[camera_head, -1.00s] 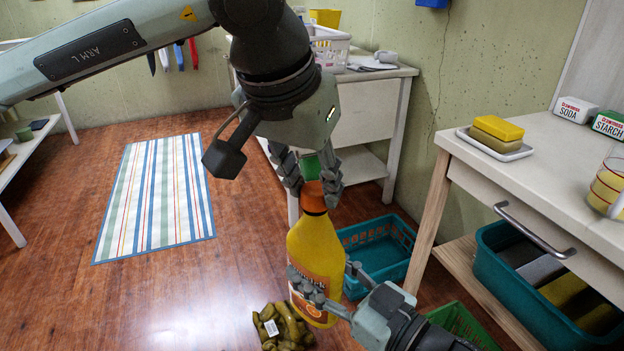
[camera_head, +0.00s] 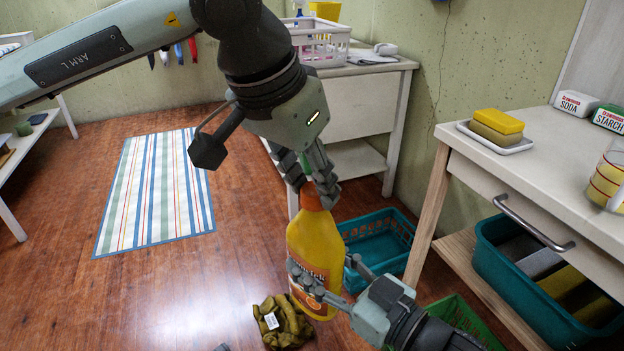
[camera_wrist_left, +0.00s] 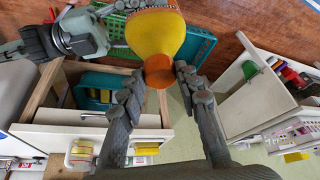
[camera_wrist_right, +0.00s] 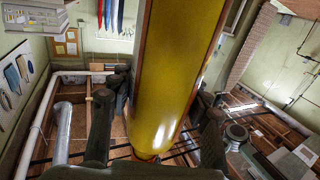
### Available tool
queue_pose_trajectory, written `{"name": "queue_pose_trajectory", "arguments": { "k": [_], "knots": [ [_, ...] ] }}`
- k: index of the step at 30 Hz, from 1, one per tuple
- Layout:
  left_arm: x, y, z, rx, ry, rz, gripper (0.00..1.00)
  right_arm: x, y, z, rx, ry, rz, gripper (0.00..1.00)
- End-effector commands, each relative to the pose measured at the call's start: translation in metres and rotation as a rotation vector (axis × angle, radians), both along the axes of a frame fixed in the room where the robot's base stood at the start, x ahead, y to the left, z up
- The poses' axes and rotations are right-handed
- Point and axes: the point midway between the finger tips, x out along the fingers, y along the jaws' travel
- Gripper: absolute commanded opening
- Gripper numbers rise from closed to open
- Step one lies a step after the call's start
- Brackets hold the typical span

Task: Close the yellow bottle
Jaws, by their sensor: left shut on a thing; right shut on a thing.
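The yellow bottle (camera_head: 318,240) has an orange label and stands roughly upright in the air over the floor. My right gripper (camera_head: 325,282) is shut around its lower body; the right wrist view shows the bottle's yellow side (camera_wrist_right: 172,75) between the fingers. The orange cap (camera_head: 311,199) is at the top of the bottle. My left gripper (camera_head: 311,188) comes from above and is shut on the cap, which shows between its fingertips in the left wrist view (camera_wrist_left: 159,72). The fingers partly hide the cap, and I cannot tell how tightly it sits.
An olive crumpled cloth (camera_head: 283,322) lies on the floor below the bottle. A teal basket (camera_head: 385,235) and a green basket (camera_head: 462,318) are to its right. A white table (camera_head: 560,160) stands at right. A striped rug (camera_head: 155,195) lies on open floor at left.

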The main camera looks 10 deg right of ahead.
Motion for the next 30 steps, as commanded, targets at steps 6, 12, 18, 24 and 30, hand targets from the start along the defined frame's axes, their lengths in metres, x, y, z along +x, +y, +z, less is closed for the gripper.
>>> {"name": "queue_pose_trajectory", "arguments": {
  "k": [6,12,18,24,30],
  "knots": [
    [0.0023,0.0019,-0.0002,0.0,0.003,-0.293,0.24,0.0002,0.0001,0.0014,0.001,-0.003,0.0,0.0],
    [0.0026,0.0021,0.0003,0.002,-0.002,-0.36,0.24,0.0002,0.0001,0.0013,0.001,-0.003,0.0,0.0],
    [0.0026,0.0021,0.0004,0.002,-0.003,-0.357,0.35,0.0002,0.0001,0.0012,0.001,-0.002,0.0,0.0],
    [0.0026,0.002,0.0003,0.002,-0.003,-0.357,0.53,0.0002,0.0001,0.0013,0.001,-0.003,0.0,0.0],
    [0.0027,0.002,0.0005,0.003,-0.003,-0.357,0.53,0.0001,0.0002,0.0015,0.001,-0.003,0.001,0.0]
  ]
}}
